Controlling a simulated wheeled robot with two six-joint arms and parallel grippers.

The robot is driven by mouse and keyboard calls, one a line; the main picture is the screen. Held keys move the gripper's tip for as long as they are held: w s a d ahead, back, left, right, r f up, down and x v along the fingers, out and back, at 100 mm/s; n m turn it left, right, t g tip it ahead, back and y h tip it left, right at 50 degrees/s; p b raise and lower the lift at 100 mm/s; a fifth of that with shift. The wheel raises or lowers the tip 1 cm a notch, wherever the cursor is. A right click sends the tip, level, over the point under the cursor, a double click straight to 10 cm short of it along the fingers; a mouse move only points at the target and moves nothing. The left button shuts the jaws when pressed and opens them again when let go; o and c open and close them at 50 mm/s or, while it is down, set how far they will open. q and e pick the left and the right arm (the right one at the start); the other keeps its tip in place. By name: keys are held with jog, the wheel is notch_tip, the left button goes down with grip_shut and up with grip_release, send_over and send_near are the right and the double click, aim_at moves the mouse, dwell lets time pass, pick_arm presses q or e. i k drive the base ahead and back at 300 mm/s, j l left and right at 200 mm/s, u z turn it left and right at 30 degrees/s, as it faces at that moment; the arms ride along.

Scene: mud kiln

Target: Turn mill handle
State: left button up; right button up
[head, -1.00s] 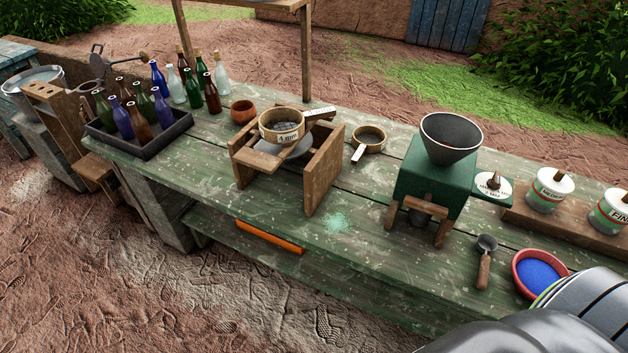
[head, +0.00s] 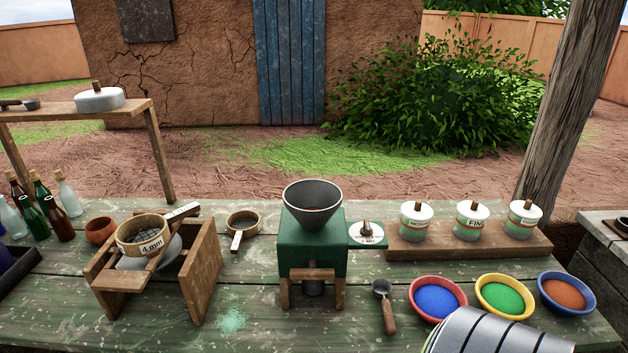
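The mill (head: 312,246) stands on the worktable as a green box with wooden legs and a dark funnel hopper (head: 314,203) on top. At its right side is a small green plate with a white labelled disc and a brown knob (head: 367,231), which looks like the handle; the label is too small to read. A wooden bar (head: 312,274) crosses the mill's front. A grey banded part of my own arm shows at the bottom right, apart from the mill. Neither of my grippers is in view.
A wooden sieve stand (head: 205,270) is left of the mill, with a small sieve (head: 242,222) between them. A scoop (head: 385,305) and bowls of blue (head: 437,300), green (head: 505,296) and orange powder (head: 566,293) lie to the right. Lidded jars (head: 416,222) stand behind on a wooden board (head: 468,250).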

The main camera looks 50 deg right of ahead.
aim_at(312, 273)
jog(key=z, duration=1.5)
